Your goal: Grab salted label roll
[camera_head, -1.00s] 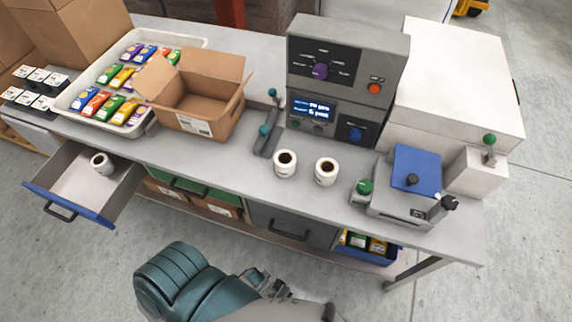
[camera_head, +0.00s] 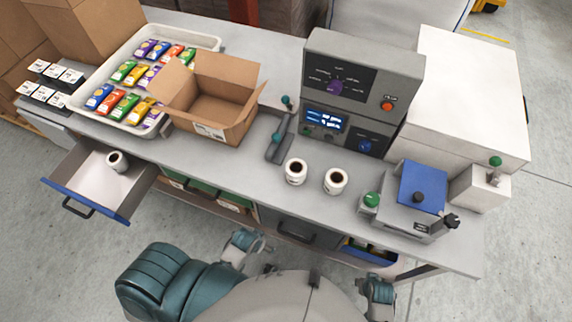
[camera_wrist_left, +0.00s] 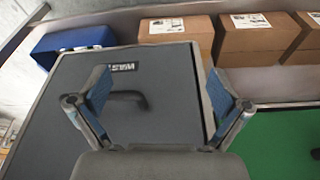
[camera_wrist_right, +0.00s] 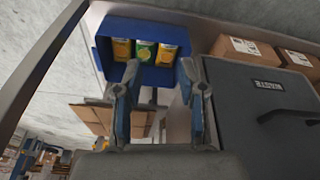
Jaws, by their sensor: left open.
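Two white label rolls with dark cores stand upright on the bench: a left roll (camera_head: 296,172) and a right roll (camera_head: 336,181). A third roll (camera_head: 117,161) is in the open drawer at the left. Their print is too small to tell which is salted. My left gripper (camera_head: 254,252) is low in front of the bench, apart from the rolls; in the left wrist view (camera_wrist_left: 160,92) it is open and empty, facing a dark WASTE drawer. My right gripper (camera_head: 376,292) is at the lower right; in the right wrist view (camera_wrist_right: 160,98) it is open and empty.
The open blue-fronted drawer (camera_head: 88,196) juts out. An open carton (camera_head: 209,103), a tray (camera_head: 201,40) of packets and a grey control unit (camera_head: 361,90) stand on the bench, with a blue-topped device (camera_head: 421,185) at right. A blue bin (camera_wrist_right: 108,48) holds packets below.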

